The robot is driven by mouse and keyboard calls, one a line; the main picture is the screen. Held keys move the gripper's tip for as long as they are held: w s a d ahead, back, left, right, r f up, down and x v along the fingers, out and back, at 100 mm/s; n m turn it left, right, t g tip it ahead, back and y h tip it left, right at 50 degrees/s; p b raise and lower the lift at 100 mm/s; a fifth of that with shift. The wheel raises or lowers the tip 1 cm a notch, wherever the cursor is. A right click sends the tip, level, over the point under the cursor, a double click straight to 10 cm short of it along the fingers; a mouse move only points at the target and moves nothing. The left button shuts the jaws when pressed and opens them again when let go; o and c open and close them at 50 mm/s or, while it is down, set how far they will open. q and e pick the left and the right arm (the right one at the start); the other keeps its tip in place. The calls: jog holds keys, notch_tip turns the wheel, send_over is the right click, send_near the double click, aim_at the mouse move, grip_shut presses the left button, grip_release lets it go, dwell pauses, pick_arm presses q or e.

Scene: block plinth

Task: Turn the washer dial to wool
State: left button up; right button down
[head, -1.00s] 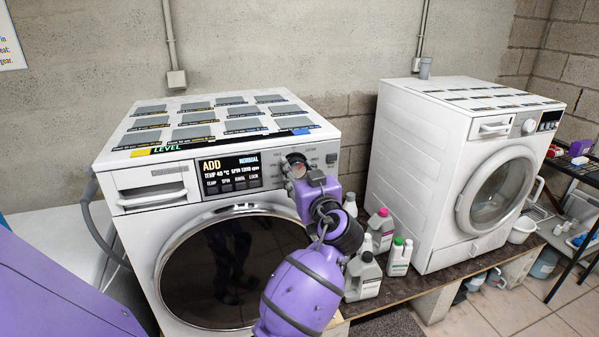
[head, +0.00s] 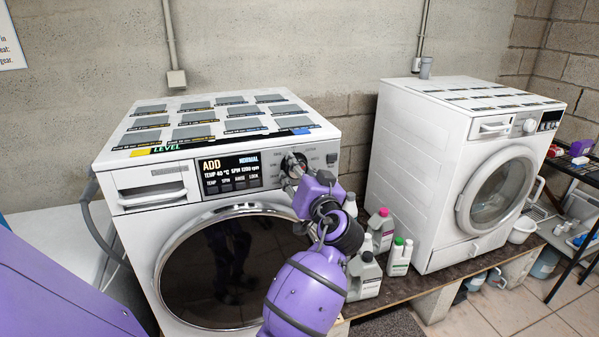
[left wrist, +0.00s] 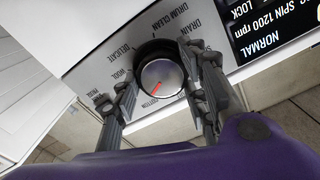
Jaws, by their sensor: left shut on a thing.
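The washer dial (head: 298,160) is on the control panel of the near white washer (head: 130,222), right of its display. In the left wrist view the dial (left wrist: 162,77) has a silver face, a black rim and a red mark pointing toward the COTTON label. The WOOL label (left wrist: 121,74) is printed beside it, close to DELICATE. My left gripper (head: 291,174) is at the dial, its fingers on either side of the rim and shut on it. The fingers cover part of the panel lettering. My right gripper is not in view.
The display (head: 230,172) reads ADD, NORMAL, TEMP 40. Several bottles (head: 364,272) stand right of the washer, close to my left arm. A second washer (head: 425,165) stands further right. A grey wall is behind.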

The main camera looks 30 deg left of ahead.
pick_arm(q)
jog(key=m, duration=1)
jog(key=shift+m, duration=0.5)
jog(key=shift+f, duration=0.1)
jog(key=o, duration=1.1)
jog(key=shift+d, duration=0.1)
jog(key=v, duration=1.2)
